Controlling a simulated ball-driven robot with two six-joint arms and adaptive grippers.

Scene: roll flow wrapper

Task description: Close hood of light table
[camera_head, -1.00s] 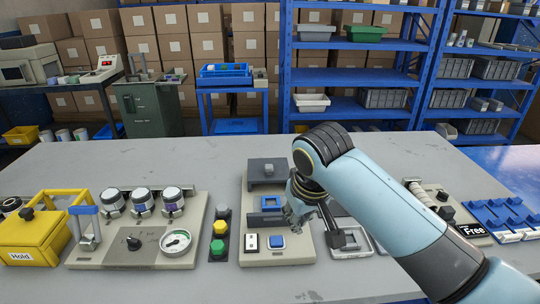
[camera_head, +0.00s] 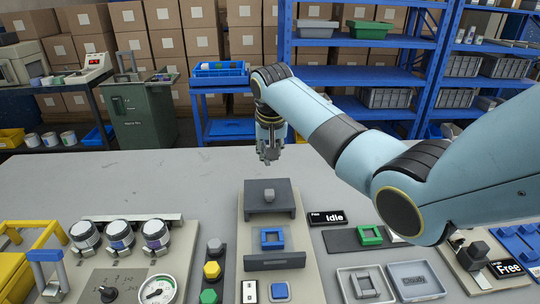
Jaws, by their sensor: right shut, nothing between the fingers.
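A beige panel (camera_head: 249,213), seemingly the light table, stands in the middle of the bench. A grey hood-like block (camera_head: 285,199) with a knob (camera_head: 269,195) sits at its far end. A blue square frame (camera_head: 272,230) lies in front of the block and is uncovered. A dark bar (camera_head: 275,262) stands in front of the frame. My right gripper (camera_head: 270,158) is shut and empty, pointing down. In the picture it is just above the block's far edge, apart from it. My left gripper is out of view.
A dial panel (camera_head: 118,277) with several jars and a button strip (camera_head: 209,265) stand left. To the right are an "Idle" sign (camera_head: 327,218), a green frame (camera_head: 370,235) on a dark pad and two trays (camera_head: 416,280). The far bench top is clear.

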